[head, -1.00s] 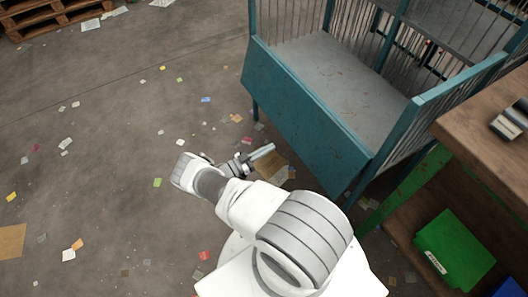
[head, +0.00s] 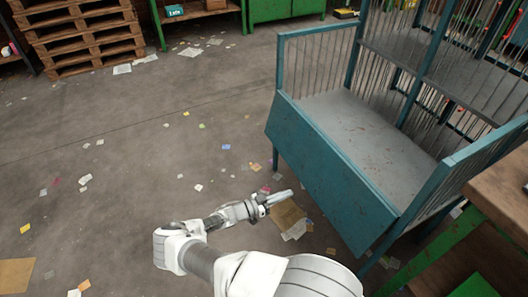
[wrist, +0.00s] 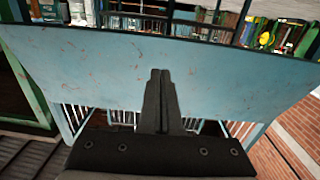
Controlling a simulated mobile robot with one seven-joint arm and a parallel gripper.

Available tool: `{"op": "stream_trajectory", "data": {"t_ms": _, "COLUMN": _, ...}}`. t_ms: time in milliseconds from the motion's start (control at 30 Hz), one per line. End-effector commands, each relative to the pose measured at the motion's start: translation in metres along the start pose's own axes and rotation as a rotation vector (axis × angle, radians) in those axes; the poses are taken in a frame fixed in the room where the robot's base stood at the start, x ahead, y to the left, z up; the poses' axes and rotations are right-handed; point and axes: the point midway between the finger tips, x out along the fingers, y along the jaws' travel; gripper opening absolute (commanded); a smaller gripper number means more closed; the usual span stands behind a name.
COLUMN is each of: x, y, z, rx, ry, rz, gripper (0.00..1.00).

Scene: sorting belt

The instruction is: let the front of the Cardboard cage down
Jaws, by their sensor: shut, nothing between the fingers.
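The cage (head: 286,60) is a teal frame with thin bars and a grey deck (head: 365,135), at the right in the head view. Its front panel (head: 325,175), a solid teal board, hangs folded down outside the deck edge, slanting outward. The deck is open at the front. My gripper (head: 288,195) is shut and empty, out in front of the panel and apart from it in the head view. In the wrist view the shut fingers (wrist: 157,75) point toward the panel's broad blue face (wrist: 90,70); the exact gap cannot be told.
A wooden bench (head: 500,195) with green legs stands close at the right of the cage. Pallets (head: 80,35) are stacked at the far left. The floor left of the cage is open, strewn with paper scraps. A brown cardboard piece (head: 288,215) lies below my gripper.

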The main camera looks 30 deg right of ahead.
Motion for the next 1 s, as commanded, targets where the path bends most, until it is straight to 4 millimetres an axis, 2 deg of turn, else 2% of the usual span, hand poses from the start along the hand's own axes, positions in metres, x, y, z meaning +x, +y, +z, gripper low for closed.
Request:
{"op": "stream_trajectory", "data": {"t_ms": 733, "x": -0.032, "y": -0.002, "z": -0.040, "rx": 0.016, "ry": -0.187, "rz": -0.009, "gripper": 0.00}}
{"op": "stream_trajectory", "data": {"t_ms": 1000, "x": -0.049, "y": -0.006, "z": -0.064, "rx": 0.027, "ry": -0.305, "rz": -0.021, "gripper": 0.00}}
